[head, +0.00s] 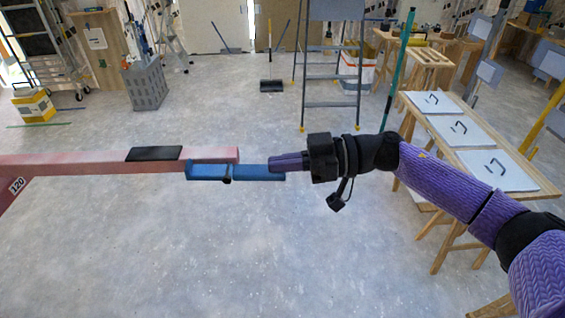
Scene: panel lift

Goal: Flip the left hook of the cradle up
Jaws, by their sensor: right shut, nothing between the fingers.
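A pinkish-red beam of the cradle (70,163) comes in from the left and ends near the middle of the head view, with a black pad (154,153) on top. At its end lies a blue hook piece (258,173), roughly level, with a dark pivot (227,179) near its middle. My right gripper (272,163) comes in from the right, shut and empty. Its purple fingers overlap the upper edge of the blue piece's right end; I cannot tell whether they touch it. My left gripper is out of view.
On the right a wooden trestle table (548,190) holds several white panels with black handles (497,168). A stepladder (331,104) and a grey bin (147,87) stand farther back. The floor below and in front of the beam is clear.

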